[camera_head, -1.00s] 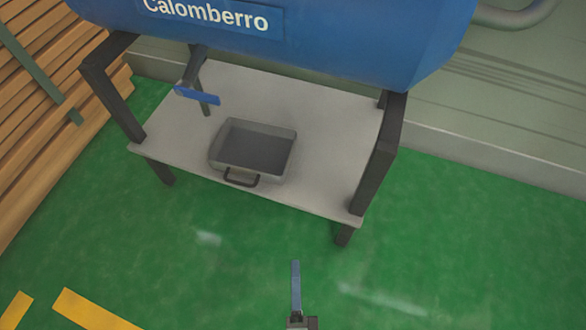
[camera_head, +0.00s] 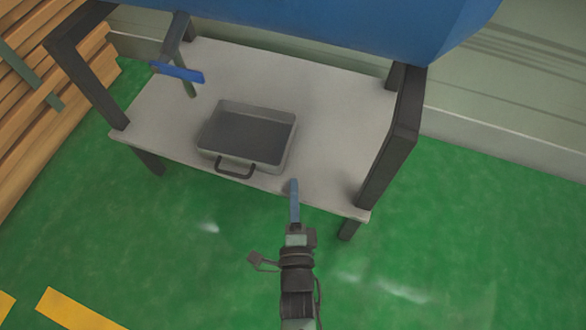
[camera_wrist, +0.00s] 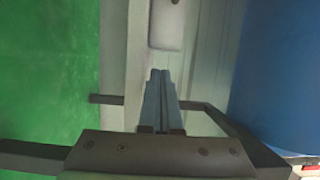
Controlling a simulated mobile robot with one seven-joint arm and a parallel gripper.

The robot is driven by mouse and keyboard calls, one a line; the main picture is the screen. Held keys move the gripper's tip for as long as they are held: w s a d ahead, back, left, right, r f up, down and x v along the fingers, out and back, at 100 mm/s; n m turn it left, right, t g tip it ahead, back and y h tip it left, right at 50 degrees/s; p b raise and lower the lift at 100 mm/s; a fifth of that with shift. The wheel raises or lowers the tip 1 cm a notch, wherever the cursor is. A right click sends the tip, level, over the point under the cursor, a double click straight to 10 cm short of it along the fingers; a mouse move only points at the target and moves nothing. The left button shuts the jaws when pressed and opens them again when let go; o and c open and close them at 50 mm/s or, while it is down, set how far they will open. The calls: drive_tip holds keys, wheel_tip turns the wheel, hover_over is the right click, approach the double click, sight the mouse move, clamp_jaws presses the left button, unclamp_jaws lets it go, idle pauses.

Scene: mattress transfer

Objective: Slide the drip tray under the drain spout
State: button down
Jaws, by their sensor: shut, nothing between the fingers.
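The drip tray (camera_head: 287,153) is a grey open rectangular pan with a dark inside. It lies flat on the pale shelf below the blue tank, its dark loop handle (camera_head: 236,171) at the shelf's front edge. A dark pipe with a blue lever (camera_head: 177,73) hangs from the tank at the left, behind and left of the tray; its outlet is not clear. My gripper (camera_head: 294,185) is shut and empty, near the shelf's front edge, right of the tray and apart from its handle. Its closed fingers (camera_wrist: 160,75) fill the middle of the wrist view.
The shelf (camera_head: 335,110) has bare room right of the tray. A dark right front leg (camera_head: 395,140) rises beside my gripper. The blue tank (camera_head: 330,35) hangs above the back. Stacked planks (camera_head: 60,105) stand at the left; the green floor in front is clear.

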sight(292, 170)
drive_tip(key=w+b, duration=0.2)
drive_tip(key=w, duration=0.4)
drive_tip(key=shift+w+a, duration=0.15)
drive_tip(key=shift+w, duration=0.05)
drive_tip(key=shift+a, duration=0.1)
